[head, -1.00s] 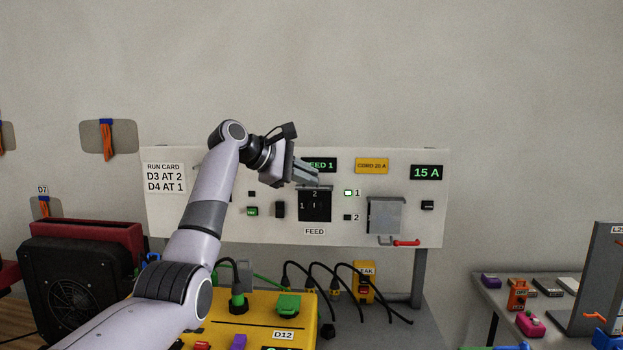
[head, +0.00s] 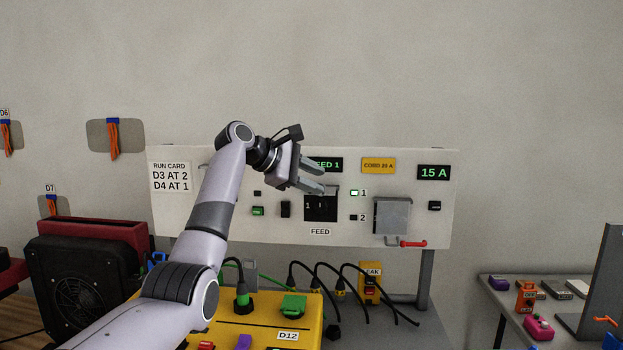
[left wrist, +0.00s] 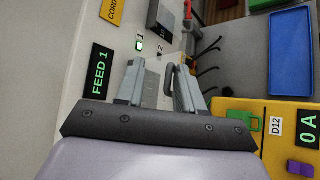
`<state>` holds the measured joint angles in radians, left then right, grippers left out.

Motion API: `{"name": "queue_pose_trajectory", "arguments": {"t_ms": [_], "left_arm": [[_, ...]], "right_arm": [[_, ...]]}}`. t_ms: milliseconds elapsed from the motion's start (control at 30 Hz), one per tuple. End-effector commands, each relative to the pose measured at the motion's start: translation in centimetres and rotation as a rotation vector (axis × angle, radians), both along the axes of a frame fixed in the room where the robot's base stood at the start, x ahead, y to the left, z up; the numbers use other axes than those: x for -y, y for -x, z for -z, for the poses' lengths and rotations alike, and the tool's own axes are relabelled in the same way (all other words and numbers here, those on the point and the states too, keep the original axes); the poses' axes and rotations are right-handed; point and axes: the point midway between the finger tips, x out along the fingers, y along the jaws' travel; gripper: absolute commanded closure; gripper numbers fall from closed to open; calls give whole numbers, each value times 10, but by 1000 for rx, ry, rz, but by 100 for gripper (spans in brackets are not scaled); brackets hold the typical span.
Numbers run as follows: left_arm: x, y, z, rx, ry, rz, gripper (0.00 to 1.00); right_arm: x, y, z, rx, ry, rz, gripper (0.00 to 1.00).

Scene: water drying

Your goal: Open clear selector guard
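The feed selector (head: 320,208) is a black square plate marked 1 on the white panel, above the FEED label (head: 320,232). Its clear guard is hard to make out in the head view. My left gripper (head: 322,181) is in front of the selector's upper edge, its fingers apart and empty, covering the 2 mark. In the left wrist view the open fingers (left wrist: 156,72) show with a grey, see-through-looking plate (left wrist: 151,86) between them, possibly the guard. A dark upright handle (left wrist: 168,85) stands close to the right finger. Contact cannot be told. My right gripper is not in view.
A grey cover (head: 392,216) and a red lever (head: 412,244) are right of the selector. A FEED 1 display (head: 329,164) sits just above. Black cords (head: 315,280) hang below, by a yellow unit (head: 270,330). The wall above the panel is clear.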

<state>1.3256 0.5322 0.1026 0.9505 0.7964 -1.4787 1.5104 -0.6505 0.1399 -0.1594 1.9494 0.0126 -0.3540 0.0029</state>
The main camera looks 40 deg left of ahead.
Motion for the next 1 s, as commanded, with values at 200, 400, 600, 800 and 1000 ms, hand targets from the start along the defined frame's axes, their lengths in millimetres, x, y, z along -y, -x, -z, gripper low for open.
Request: {"name": "queue_pose_trajectory", "arguments": {"t_ms": [200,400,600,800,1000], "left_arm": [[-11,26,-14,8,-2,-5,67],[-20,51,-28,4,-1,-4,67],[-23,61,-34,1,0,-3,67],[-23,61,-34,0,0,-2,67],[-23,61,-34,0,0,-2,67]], "right_arm": [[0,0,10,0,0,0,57],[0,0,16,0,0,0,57],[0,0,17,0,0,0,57],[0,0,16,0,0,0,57],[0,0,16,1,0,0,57]]}}
